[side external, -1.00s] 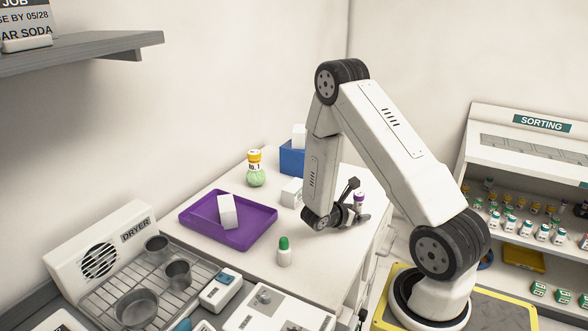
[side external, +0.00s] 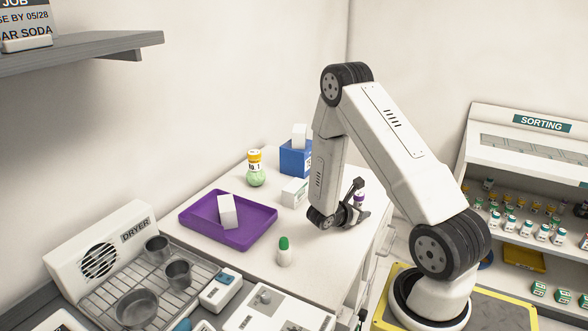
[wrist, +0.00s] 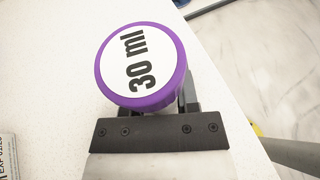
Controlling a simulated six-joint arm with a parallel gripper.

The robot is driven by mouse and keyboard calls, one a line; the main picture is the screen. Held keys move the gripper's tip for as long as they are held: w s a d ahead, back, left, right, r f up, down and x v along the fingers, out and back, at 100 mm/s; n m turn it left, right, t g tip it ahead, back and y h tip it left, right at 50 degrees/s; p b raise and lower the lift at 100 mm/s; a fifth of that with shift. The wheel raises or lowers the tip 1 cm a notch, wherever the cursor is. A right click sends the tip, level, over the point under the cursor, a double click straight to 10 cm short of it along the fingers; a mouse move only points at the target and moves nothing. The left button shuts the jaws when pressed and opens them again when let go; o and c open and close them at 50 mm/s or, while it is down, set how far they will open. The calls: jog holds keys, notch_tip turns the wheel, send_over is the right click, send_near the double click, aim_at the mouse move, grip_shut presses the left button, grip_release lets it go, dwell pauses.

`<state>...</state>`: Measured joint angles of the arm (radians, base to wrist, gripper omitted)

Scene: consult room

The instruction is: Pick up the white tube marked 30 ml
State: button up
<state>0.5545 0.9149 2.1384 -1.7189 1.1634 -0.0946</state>
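The tube marked 30 ml stands near the right edge of the white table. In the wrist view its purple cap (wrist: 176,88) with a white "30 ml" label on top fills the upper middle. In the side view a little of its purple cap (side external: 359,199) shows at my gripper (side external: 363,207); its body is largely hidden. My gripper is low over the table with its fingers spread, one on each side of the tube. In the wrist view part of one finger shows just right of the cap, and the cap hides the other.
A green-capped white bottle (side external: 284,252) stands in front of my gripper. A purple tray (side external: 262,214) holding a white box lies left. A white carton (side external: 294,192), a blue bin (side external: 290,160) and a yellow-capped green jar (side external: 256,172) stand behind. The table edge is close on the right.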

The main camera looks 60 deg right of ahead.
grip_shut()
jog(key=shift+r, duration=0.15)
notch_tip(320, 180, up, 10)
dwell(0.8)
dwell(0.5)
